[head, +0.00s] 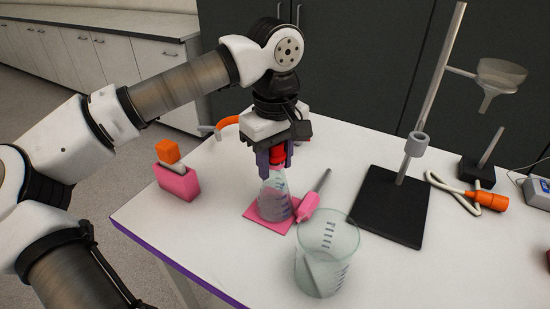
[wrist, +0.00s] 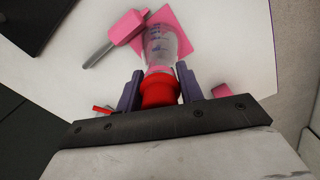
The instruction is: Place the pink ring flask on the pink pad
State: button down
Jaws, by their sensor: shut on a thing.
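The flask (head: 274,200) is a clear cone with dark markings and a red top (head: 277,156). My gripper (head: 275,157) is shut on its red top from above, and the flask hangs upright between the fingers. In the wrist view the red top (wrist: 159,92) sits between my purple fingers (wrist: 159,76), with the clear body (wrist: 160,45) beyond. The pink pad (head: 256,223) lies flat on the table under the flask; it also shows in the wrist view (wrist: 181,22). The flask's base overlaps the pad; I cannot tell whether it touches. No pink ring stands out clearly.
A pink-handled tool (head: 308,208) lies close to the pad's right side. A large clear beaker (head: 326,262) stands in front. A stand with a black base (head: 382,205) is at right. A pink block with an orange top (head: 177,183) stands at left on the white table (head: 215,250).

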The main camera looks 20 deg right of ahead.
jog(key=c, duration=0.9)
grip_release()
jog(key=shift+f, duration=0.1)
notch_tip(320, 180, up, 12)
jog(key=shift+r, duration=0.15)
